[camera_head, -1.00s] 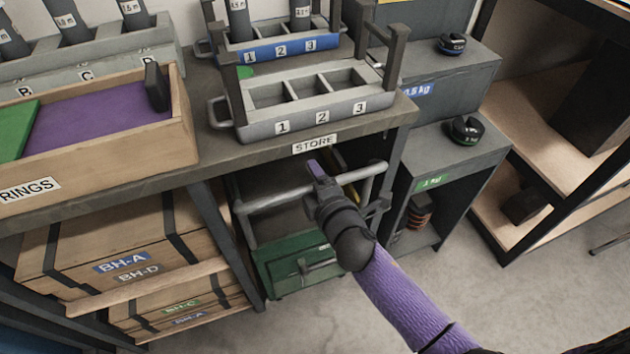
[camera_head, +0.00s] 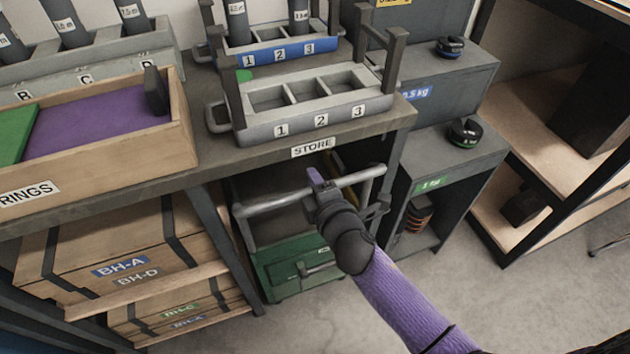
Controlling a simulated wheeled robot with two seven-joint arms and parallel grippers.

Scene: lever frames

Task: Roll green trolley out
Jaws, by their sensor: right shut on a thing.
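The green trolley (camera_head: 290,272) stands on the floor under the bench, between the bench legs. Its grey push bar (camera_head: 275,201) runs across its top, just below the bench edge. My right gripper (camera_head: 320,184) is at the right part of the bar and is shut on it. My right arm, in a purple sleeve, comes from the lower right and hides part of the trolley's right side. My left gripper is not in view.
The bench (camera_head: 345,133) overhangs the trolley and bears a grey three-slot rack (camera_head: 300,125). Wooden boxes (camera_head: 120,225) are stacked left of the trolley. A dark cabinet (camera_head: 470,160) stands to the right. The floor (camera_head: 430,290) in front is clear.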

